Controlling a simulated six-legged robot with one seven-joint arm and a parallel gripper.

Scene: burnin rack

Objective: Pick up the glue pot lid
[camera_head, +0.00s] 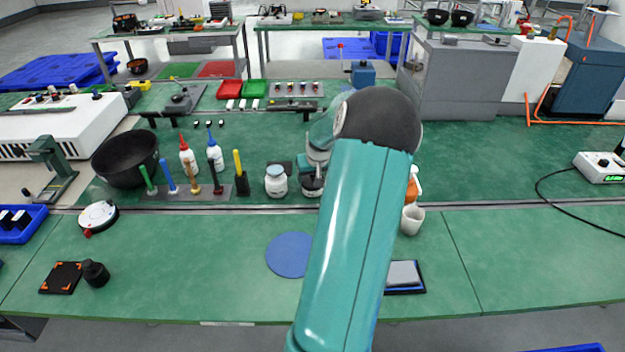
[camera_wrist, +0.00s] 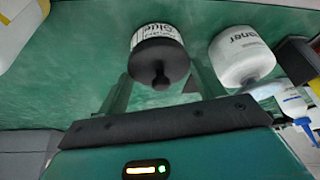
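The glue pot (camera_wrist: 150,32) is a white, labelled jar in the upper middle of the wrist view. Its black lid (camera_wrist: 160,62) sits on it, with a round knob facing my gripper. My gripper (camera_wrist: 160,70) is open, with one teal finger on each side of the lid in the picture. I see no clear contact with the lid, and the fingertips are partly hidden. In the head view the glue pot (camera_head: 312,187) stands on the green bench, partly hidden by my gripper and arm.
A white cleaner jar (camera_wrist: 242,55) stands close beside the glue pot. White bottles (camera_head: 188,158), a row of coloured tools (camera_head: 182,191) and a black bowl (camera_head: 125,158) are farther left. A white cup (camera_head: 412,219) stands to the right. The front bench around the blue disc (camera_head: 289,255) is mostly clear.

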